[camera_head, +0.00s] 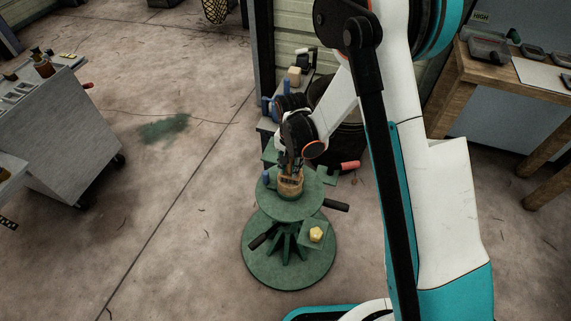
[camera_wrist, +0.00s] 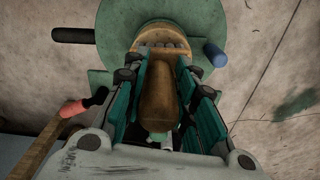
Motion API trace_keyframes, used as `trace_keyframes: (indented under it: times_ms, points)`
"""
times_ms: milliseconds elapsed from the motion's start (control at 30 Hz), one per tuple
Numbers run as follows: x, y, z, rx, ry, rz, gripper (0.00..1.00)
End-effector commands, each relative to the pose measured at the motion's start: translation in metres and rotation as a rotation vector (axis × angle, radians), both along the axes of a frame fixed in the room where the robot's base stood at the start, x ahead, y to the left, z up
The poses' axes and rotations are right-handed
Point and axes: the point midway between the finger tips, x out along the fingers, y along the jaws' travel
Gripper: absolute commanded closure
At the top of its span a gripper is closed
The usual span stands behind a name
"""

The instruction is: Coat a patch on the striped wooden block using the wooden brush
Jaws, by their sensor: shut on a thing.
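The striped wooden block (camera_head: 290,188) stands on the round green top of a stand, directly below my gripper (camera_head: 289,163). In the wrist view the block (camera_wrist: 162,34) shows as a tan, rounded shape with dark marks, just beyond the fingertips. My gripper (camera_wrist: 168,72) is shut on the wooden brush (camera_wrist: 160,92), whose brown handle lies between the teal finger pads. The brush's far end is close to the block. I cannot tell whether they touch, as the handle and fingers hide the spot.
The green stand (camera_head: 275,204) has dark side handles, a blue peg (camera_head: 266,176) and a lower shelf with a yellow object (camera_head: 316,234). A red-handled tool (camera_head: 350,165) is beside it. A grey cart (camera_head: 60,135) stands left, a wooden bench (camera_head: 470,75) right. Floor between cart and stand is clear.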

Motion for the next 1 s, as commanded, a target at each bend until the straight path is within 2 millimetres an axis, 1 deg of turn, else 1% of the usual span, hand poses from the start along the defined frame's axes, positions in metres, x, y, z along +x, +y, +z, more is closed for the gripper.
trace_keyframes:
  times_ms: [200,400,767,1000]
  points:
    - [-0.004,-0.014,0.001,0.000,0.000,-0.001,1.00]
    - [-0.007,-0.023,0.001,0.000,0.000,0.000,1.00]
    - [-0.007,-0.022,0.001,0.000,0.000,0.000,1.00]
    - [-0.003,-0.011,0.000,0.000,0.000,0.002,1.00]
